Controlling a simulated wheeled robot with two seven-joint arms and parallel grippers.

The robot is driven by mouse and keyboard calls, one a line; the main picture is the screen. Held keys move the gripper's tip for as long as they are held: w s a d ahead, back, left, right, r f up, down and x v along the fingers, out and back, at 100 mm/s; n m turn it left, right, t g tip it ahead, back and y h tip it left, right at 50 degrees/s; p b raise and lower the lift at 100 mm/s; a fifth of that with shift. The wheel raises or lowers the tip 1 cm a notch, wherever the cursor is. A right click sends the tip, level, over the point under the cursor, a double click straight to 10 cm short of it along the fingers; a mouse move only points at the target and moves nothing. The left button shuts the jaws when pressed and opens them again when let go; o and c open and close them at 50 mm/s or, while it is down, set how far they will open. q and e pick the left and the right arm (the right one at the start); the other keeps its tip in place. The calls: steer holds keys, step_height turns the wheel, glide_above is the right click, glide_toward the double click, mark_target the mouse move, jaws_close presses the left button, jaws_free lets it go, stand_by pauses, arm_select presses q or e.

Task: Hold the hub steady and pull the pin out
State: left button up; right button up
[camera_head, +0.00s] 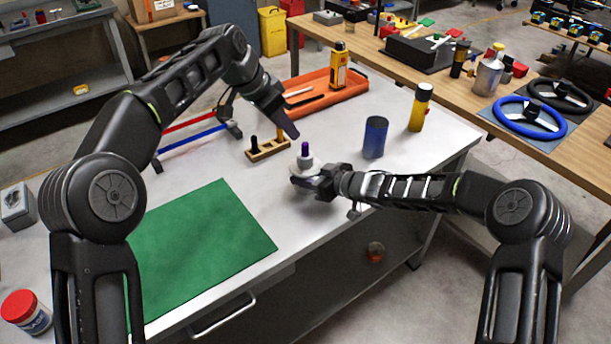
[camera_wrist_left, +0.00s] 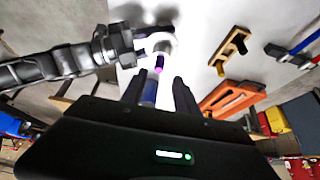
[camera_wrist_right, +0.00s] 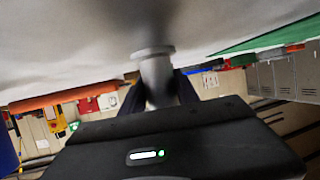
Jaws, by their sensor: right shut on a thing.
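The pale hub (camera_head: 304,162) stands on the white bench, with the purple pin (camera_head: 305,149) upright in its top. My right gripper (camera_head: 304,180) is shut on the hub from the right; its fingers flank the grey hub body (camera_wrist_right: 155,72) in the right wrist view. My left gripper (camera_head: 291,133) is above and behind the hub, apart from the pin. In the left wrist view its two fingers (camera_wrist_left: 160,92) are spread and empty, with the purple pin (camera_wrist_left: 159,63) and white hub (camera_wrist_left: 165,42) beyond them. The pin's lower part is hidden inside the hub.
A wooden block (camera_head: 268,152) with upright pegs stands just left of the hub. A blue cylinder (camera_head: 375,137) and yellow bottle (camera_head: 420,107) stand to the right. An orange tray (camera_head: 345,91) lies behind. The green mat (camera_head: 205,245) is empty.

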jaws_close()
